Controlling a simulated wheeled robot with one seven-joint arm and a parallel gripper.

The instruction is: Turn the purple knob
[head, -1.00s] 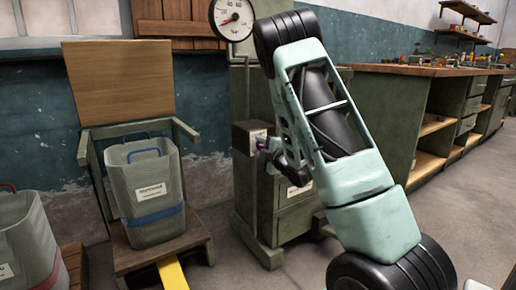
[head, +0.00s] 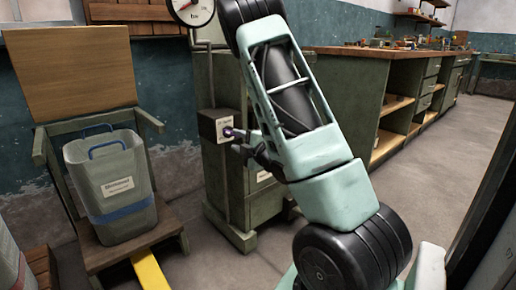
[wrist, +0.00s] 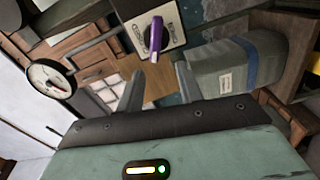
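The purple knob (head: 229,132) sits on the front of a dark box with a white label (head: 207,126), fixed to a green cabinet. In the wrist view the knob (wrist: 156,37) shows as a narrow purple bar on a pale plate. My gripper (wrist: 160,72) is open, with a clear gap between its two fingers and nothing held. The knob shows just beyond the fingertips, roughly in line with the gap. In the head view my gripper (head: 243,141) is close to the knob's right side; whether they touch cannot be told.
A pressure gauge (head: 192,8) stands above the box on a pipe. A grey bin with a blue band (head: 112,190) rests on a wooden chair (head: 160,228) at left. A long workbench (head: 350,52) runs along the right. The floor at right is clear.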

